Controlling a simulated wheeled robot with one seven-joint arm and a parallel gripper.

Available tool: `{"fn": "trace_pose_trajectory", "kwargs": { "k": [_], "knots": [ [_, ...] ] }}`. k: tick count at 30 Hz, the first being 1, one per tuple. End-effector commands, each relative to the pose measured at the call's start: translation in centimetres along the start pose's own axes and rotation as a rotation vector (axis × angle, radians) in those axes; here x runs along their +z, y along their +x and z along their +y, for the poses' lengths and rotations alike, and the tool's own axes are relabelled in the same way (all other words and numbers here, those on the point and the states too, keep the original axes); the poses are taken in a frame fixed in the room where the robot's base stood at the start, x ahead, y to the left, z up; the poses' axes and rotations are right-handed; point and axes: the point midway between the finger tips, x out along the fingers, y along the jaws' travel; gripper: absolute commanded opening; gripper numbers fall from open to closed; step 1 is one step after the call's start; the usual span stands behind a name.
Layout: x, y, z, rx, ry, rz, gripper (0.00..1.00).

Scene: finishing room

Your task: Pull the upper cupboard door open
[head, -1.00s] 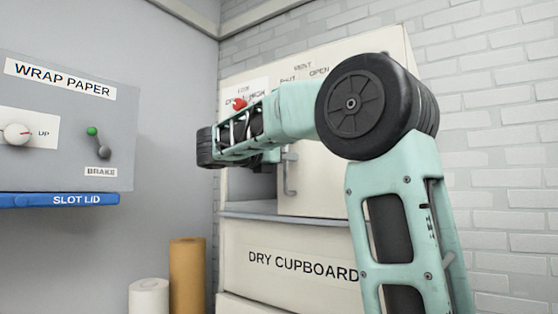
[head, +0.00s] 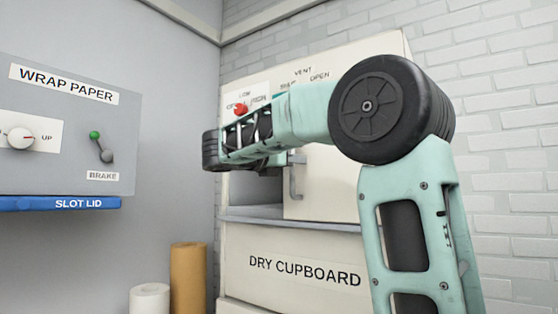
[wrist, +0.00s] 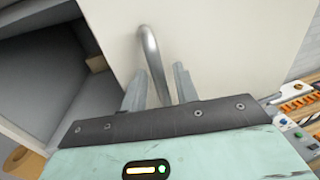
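The upper cupboard door (head: 330,185) is a cream panel on the dry cupboard, standing partly open with the dark compartment (head: 252,190) showing at its left. Its grey bar handle (head: 296,182) is near the door's left edge. In the wrist view the handle (wrist: 153,62) runs between the two fingers of my gripper (wrist: 160,85). The fingers are apart, with a gap to the handle, wider on the right. The handle's lower end is hidden behind my gripper's body.
A lower panel labelled DRY CUPBOARD (head: 300,285) is below the door. A red knob (head: 241,109) sits above the compartment. At left are a wrap paper panel (head: 70,130), a blue slot lid (head: 60,203) and paper rolls (head: 188,275). A brick wall is at right.

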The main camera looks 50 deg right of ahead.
Motion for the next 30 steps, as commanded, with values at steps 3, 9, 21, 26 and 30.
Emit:
{"fn": "trace_pose_trajectory", "kwargs": {
  "k": [3,9,21,26,30],
  "knots": [
    [-0.2,-1.2,0.1,0.003,0.001,0.000,0.30],
    [-0.4,-5.4,0.1,0.007,0.002,0.001,0.30],
    [-0.3,-14.3,0.1,0.004,0.001,0.001,0.30],
    [-0.1,-16.4,0.1,0.004,0.000,0.000,0.30],
    [-0.1,-17.1,0.0,0.001,0.001,0.000,0.30]
  ]
}}
